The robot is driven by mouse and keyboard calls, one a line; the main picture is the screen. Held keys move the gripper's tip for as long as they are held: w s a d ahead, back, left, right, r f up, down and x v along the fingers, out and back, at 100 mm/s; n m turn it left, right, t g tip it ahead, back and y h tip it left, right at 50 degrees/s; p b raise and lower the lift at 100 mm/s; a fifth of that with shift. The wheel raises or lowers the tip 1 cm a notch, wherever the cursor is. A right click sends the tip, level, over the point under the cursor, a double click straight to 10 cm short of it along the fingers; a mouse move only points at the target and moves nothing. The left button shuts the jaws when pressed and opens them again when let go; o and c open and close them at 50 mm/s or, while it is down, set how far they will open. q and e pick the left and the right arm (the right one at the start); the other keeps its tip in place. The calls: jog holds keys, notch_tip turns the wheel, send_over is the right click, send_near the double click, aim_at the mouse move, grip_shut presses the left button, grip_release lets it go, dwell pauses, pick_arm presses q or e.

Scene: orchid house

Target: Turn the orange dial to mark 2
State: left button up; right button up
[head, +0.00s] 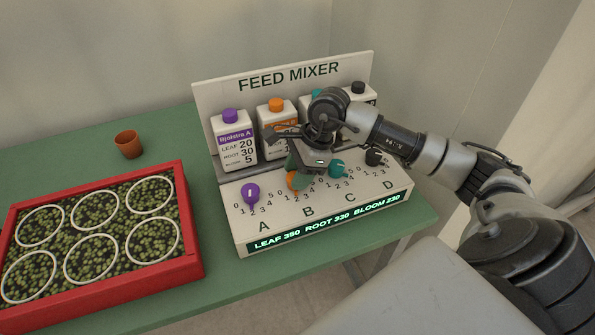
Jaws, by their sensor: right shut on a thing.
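The feed mixer (245,235) stands on the green table, with a row of dials over the letters A, B, C and D. The orange dial (292,181) is above B, partly hidden by my right gripper. My right gripper (301,176) points down and is shut on the orange dial. The dial's pointer and the mark it faces cannot be made out. The display (327,222) reads LEAF 350, ROOT 330, BLOOM 230. My left gripper is not in view.
A purple dial (250,195) is left of the orange one; a teal dial (337,169) and a black dial (374,157) are close on the right. Bottles stand behind, including a purple-capped one (233,142). A red tray (190,240) and a terracotta pot (129,145) are at left.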

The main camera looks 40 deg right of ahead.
jog(key=o, duration=0.9)
jog(key=shift+r, duration=0.1)
jog(key=b+v, duration=0.1)
jog(key=v, duration=0.9)
jog(key=shift+d+r, duration=0.2)
jog(key=shift+r, duration=0.15)
jog(key=shift+f, duration=0.1)
